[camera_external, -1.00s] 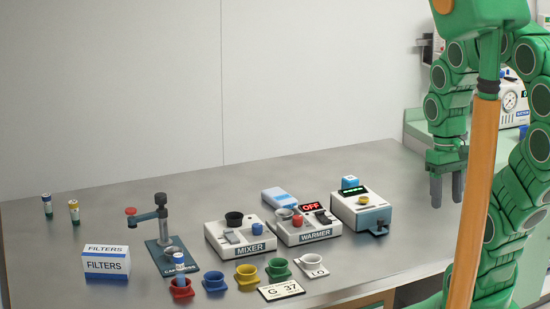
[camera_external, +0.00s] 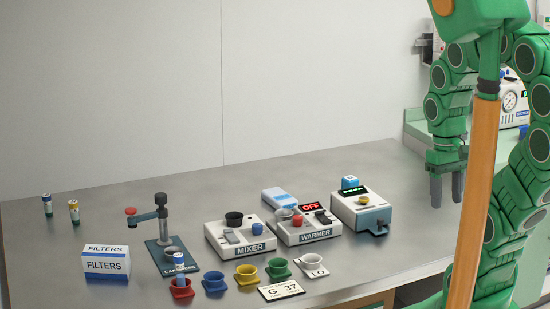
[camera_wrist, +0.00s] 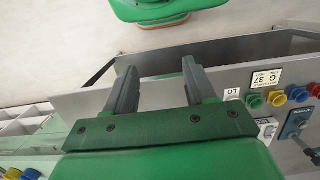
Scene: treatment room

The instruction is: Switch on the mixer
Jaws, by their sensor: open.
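The mixer (camera_external: 240,237) is a white box labelled MIXER on the steel counter. It has a dark round cup seat on top, a grey rocker switch (camera_external: 231,237) at the front left and a blue knob (camera_external: 257,228) at the right. I cannot tell the switch's position. My gripper (camera_external: 447,187) hangs at the right, well apart from the mixer, beyond the warmer. In the wrist view my gripper (camera_wrist: 162,88) shows two grey fingers spread apart with nothing between them.
The warmer (camera_external: 307,229), its display reading OFF, stands right of the mixer. A white device (camera_external: 360,212) with a green display stands farther right. Coloured cups (camera_external: 247,272) line the front. A capping press (camera_external: 165,235) and a FILTERS box (camera_external: 106,263) stand left.

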